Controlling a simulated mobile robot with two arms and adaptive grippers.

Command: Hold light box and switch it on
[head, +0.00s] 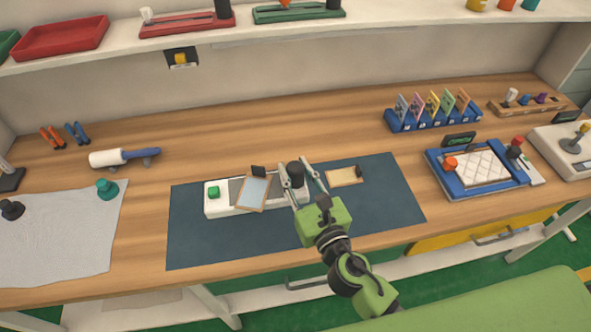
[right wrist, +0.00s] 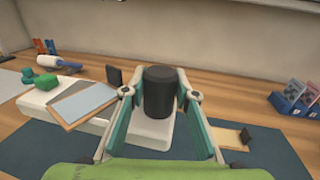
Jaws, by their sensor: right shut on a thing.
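The light box (head: 222,206) is a long white box lying on the dark blue mat. It has a green button (head: 213,191) at its left end and a black cylindrical knob (head: 295,170) near its right end. A wood-framed pale panel (head: 252,191) leans on its middle. My right gripper (head: 299,180) is shut on the black knob, with a finger on each side of it. In the right wrist view the knob (right wrist: 159,92) stands upright between the fingers, and the green button (right wrist: 46,82) shows at the left. My left gripper is not in view.
A small wood-framed plate (head: 342,178) lies on the mat (head: 390,195) to the right. A blue rack of coloured cards (head: 433,120) and a blue tray (head: 452,187) stand farther right. A roller (head: 124,157) and a grey cloth (head: 60,240) lie at the left. A shelf overhangs the back.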

